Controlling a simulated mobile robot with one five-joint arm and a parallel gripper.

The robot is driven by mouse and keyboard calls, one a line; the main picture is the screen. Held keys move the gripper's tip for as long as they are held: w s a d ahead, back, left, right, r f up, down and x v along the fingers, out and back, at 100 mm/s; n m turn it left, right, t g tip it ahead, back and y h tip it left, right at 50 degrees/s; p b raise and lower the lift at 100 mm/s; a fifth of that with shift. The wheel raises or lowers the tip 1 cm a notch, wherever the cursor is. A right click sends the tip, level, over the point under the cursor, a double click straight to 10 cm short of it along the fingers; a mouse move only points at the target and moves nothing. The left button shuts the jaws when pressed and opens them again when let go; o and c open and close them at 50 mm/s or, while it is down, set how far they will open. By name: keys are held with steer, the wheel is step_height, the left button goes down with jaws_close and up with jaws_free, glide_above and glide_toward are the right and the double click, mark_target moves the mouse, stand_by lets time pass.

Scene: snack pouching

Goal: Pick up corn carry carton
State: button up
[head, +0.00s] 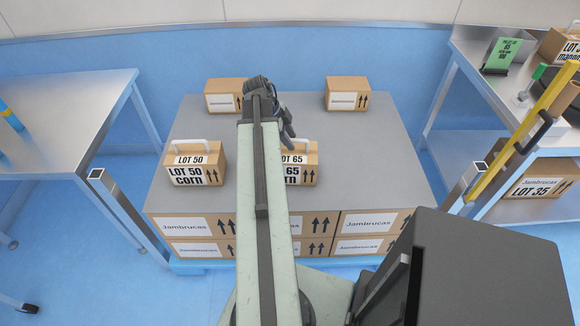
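The corn carton (191,165) is a brown box labelled "LOT 50 CORN" with a white carry handle on top. It stands upright on the grey top of a stack (345,170), at the front left. My gripper (287,127) is at the far end of my arm, right of the corn carton and apart from it in the picture.
A "LOT 65" carry carton (303,165) stands partly behind my arm. Two plain-handled-free cartons stand at the back, left (222,96) and right (347,93). Steel tables flank the stack, left (60,110) and right (480,60). Bare stack top lies at right.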

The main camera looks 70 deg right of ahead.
steer(key=shift+f, duration=0.3)
jaws_close()
stand_by(1.6)
